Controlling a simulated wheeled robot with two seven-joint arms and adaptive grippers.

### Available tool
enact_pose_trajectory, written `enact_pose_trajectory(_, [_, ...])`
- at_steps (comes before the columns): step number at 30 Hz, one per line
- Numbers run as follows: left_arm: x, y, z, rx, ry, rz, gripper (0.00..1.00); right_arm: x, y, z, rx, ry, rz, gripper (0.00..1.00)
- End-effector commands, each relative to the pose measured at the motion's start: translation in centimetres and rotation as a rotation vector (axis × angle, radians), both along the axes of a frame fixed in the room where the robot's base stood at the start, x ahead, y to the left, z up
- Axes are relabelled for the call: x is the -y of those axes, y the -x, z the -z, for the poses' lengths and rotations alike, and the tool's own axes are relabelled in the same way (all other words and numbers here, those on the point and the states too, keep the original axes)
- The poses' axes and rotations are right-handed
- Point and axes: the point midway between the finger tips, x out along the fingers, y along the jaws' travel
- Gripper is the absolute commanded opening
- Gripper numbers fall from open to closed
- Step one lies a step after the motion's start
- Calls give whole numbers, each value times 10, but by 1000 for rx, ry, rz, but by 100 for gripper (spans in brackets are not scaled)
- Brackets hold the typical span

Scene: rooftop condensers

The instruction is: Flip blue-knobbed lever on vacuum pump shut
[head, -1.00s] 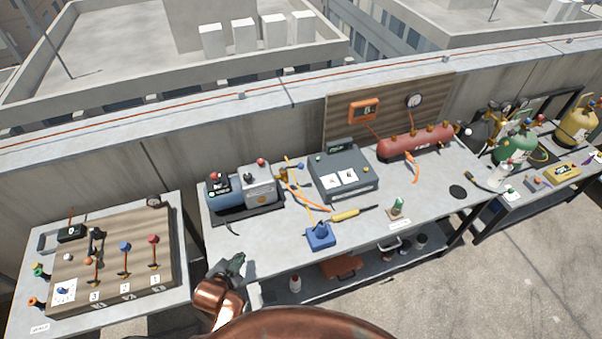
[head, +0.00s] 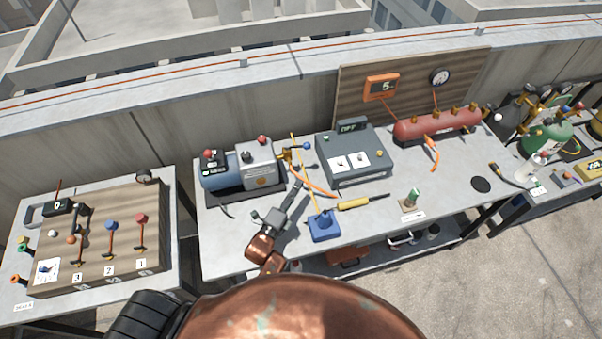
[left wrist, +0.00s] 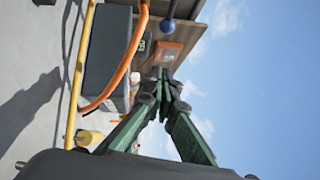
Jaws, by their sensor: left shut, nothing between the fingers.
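The vacuum pump (head: 222,172), with a blue body and grey block, stands on a black base on the middle table. A brass fitting (head: 284,156) is on its right side. The lever's blue knob (head: 307,146) sticks out to the right of that fitting. The left wrist view shows the blue knob (left wrist: 168,27) at the top, beyond the fingertips and apart from them. My left gripper (head: 305,168) is shut and empty, just in front of the knob in the head view. Its green fingers (left wrist: 164,76) meet at their tips in the wrist view. My right gripper is out of view.
An orange hose (head: 315,188) and a thin yellow rod (head: 300,165) run close beside my left gripper. A grey box (head: 354,155) stands to the right, and a blue block (head: 324,226) in front. A lever board (head: 95,240) is on the left table.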

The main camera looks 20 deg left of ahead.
Motion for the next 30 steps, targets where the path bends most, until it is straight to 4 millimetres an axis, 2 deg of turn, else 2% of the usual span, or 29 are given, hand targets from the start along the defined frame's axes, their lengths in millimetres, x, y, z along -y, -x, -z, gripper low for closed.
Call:
enact_pose_trajectory(3, [3,-21,-6,3,3,-2,0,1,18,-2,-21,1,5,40])
enact_pose_trajectory(6, [7,-42,-9,3,3,-2,0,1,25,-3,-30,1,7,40])
enact_pose_trajectory(13, [15,-87,-15,0,3,-2,0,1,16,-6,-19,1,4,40])
enact_pose_trajectory(15, [8,-96,-17,-1,-1,-1,0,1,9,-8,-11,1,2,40])
enact_pose_trajectory(21, [-3,-113,-20,-1,2,1,0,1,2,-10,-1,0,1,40])
enact_pose_trajectory(30, [-7,-117,-20,-2,4,0,0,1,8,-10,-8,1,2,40])
